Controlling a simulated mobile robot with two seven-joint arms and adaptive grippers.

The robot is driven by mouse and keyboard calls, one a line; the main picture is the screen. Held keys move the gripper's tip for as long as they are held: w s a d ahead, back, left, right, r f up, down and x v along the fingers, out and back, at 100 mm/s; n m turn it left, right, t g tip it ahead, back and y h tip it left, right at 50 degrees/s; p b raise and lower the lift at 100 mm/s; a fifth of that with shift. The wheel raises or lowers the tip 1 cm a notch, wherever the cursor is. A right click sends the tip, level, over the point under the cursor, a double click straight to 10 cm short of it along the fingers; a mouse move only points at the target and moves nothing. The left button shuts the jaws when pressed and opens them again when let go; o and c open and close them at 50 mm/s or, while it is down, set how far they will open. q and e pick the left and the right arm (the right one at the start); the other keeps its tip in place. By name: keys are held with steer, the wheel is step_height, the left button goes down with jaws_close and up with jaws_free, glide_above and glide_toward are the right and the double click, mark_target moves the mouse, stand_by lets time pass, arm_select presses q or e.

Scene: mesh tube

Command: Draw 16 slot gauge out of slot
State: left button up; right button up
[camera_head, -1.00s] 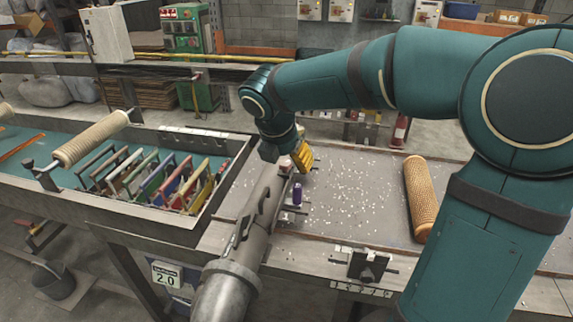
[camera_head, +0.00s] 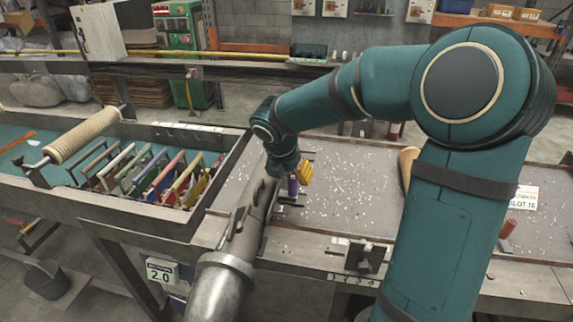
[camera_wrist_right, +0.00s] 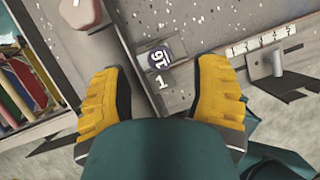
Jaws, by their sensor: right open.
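The slot gauge, a small purple cylinder (camera_head: 293,186), stands on the grey bench by the end of a grey metal tube. In the right wrist view its round top (camera_wrist_right: 158,57) shows the number 16, with a label "1" beside it. My right gripper (camera_head: 303,172) has yellow fingers and is right beside the gauge in the head view. In the right wrist view the right gripper (camera_wrist_right: 159,72) is open, with the gauge seen between its fingers and nothing held. The gauge's lower part and slot are not clear. My left gripper is not in view.
The grey metal tube (camera_head: 240,245) runs along the left of the gauge. A tray (camera_head: 120,218) of coloured frames stands left. A labelled bracket (camera_head: 365,258) sits at the front edge. A "SLOT 16" sign (camera_head: 522,200) stands right. The speckled bench (camera_head: 345,195) is mostly clear.

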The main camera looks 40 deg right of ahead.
mark_target(292, 178)
steer(key=shift+b+x, duration=0.3)
steer(key=shift+x, duration=1.55)
jaws_close()
